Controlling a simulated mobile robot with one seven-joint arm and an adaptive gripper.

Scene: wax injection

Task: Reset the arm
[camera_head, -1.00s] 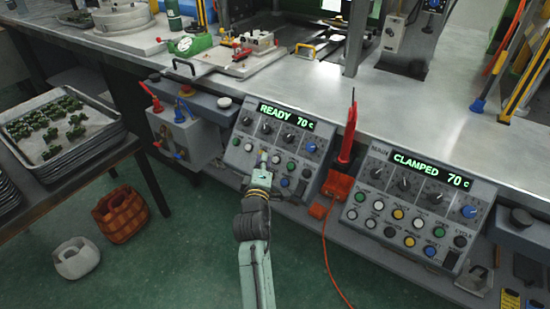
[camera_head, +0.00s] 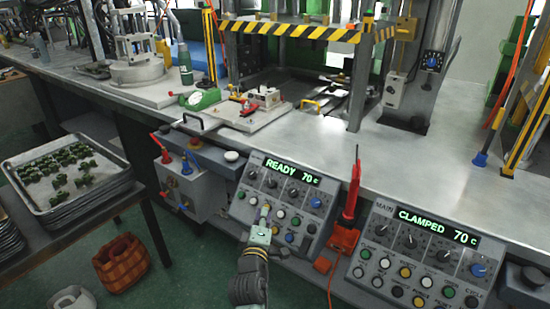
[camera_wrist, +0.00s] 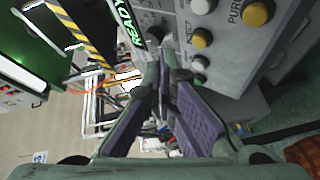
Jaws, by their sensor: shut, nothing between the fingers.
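My arm reaches up from the bottom middle of the head view. My gripper (camera_head: 264,213) is at the front of the left control panel (camera_head: 277,195), which reads "READY 70 c". The fingertips overlap the panel's lower buttons in the picture; I cannot tell whether they touch it. In the wrist view, the two purple-padded fingers of my gripper (camera_wrist: 164,75) come together at the tips with nothing between them. The panel (camera_wrist: 200,75) lies beside them there, with white and yellow buttons.
The right panel (camera_head: 415,255) reads "CLAMPED 70 c". A red tool (camera_head: 351,195) stands between the panels. A tray of green pieces (camera_head: 35,205) is at the left, with an orange basket (camera_head: 122,263) on the floor. The metal bench (camera_head: 440,165) is largely clear at right.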

